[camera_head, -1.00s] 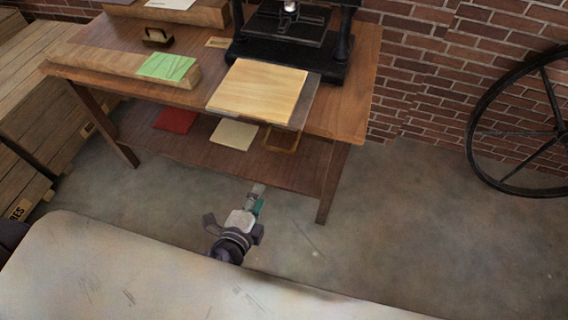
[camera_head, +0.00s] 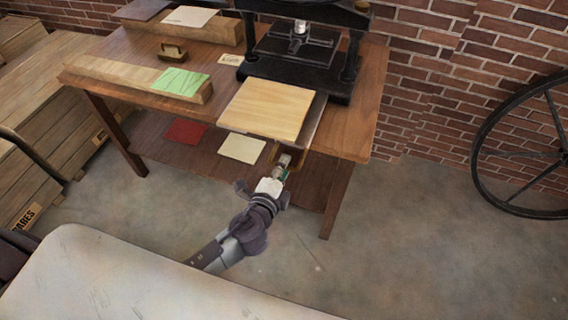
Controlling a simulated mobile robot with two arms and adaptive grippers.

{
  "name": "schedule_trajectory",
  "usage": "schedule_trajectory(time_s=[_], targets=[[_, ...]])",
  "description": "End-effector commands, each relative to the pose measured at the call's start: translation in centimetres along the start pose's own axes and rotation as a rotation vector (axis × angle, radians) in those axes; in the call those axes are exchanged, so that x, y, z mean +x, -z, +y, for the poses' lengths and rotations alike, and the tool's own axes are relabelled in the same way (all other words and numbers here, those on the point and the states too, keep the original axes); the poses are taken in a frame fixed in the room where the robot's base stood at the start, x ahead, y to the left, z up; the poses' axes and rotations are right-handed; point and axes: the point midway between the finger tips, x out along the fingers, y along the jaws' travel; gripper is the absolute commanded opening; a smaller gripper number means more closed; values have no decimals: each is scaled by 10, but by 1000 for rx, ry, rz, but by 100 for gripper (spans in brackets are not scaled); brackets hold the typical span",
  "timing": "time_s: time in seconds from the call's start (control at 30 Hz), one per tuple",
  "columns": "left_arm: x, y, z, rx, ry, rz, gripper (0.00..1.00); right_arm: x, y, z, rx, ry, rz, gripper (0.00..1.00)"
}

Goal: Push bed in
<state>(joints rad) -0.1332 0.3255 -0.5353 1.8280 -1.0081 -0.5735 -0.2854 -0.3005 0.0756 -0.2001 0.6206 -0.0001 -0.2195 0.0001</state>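The bed (camera_head: 312,128) of the black press (camera_head: 303,80) sticks out past the front edge of the wooden table, with a pale wooden board (camera_head: 264,109) lying on it. A brass-coloured handle (camera_head: 302,156) hangs below its front edge. My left gripper (camera_head: 284,162) is in front of the bed, at or very near the handle. Its fingers are small here and partly overlap the handle, so I cannot tell whether they touch it or are open or shut. My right gripper is not in view.
The table (camera_head: 356,137) has a lower shelf with red (camera_head: 186,131) and cream sheets (camera_head: 242,148). A green sheet (camera_head: 180,81) lies on a wooden block at the left. A large spoked wheel (camera_head: 530,150) stands at the right. A pale surface (camera_head: 120,285) fills the lower left.

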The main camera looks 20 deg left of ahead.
Motion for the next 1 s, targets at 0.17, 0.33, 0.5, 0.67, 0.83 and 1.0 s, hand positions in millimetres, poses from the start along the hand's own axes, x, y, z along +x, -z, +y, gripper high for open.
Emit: schedule_trajectory(time_s=[0.17,0.33,0.5,0.67,0.83,1.0], targets=[[9,0,0,-1,-1,0,37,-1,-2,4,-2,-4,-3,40],[10,0,0,-1,-1,1,37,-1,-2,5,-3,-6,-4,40],[10,0,0,-1,-1,1,22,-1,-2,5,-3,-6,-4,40],[10,0,0,-1,-1,1,0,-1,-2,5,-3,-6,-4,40],[9,0,0,-1,-1,0,0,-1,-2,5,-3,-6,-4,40],[9,0,1,-1,-2,1,0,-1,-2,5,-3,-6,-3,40]])
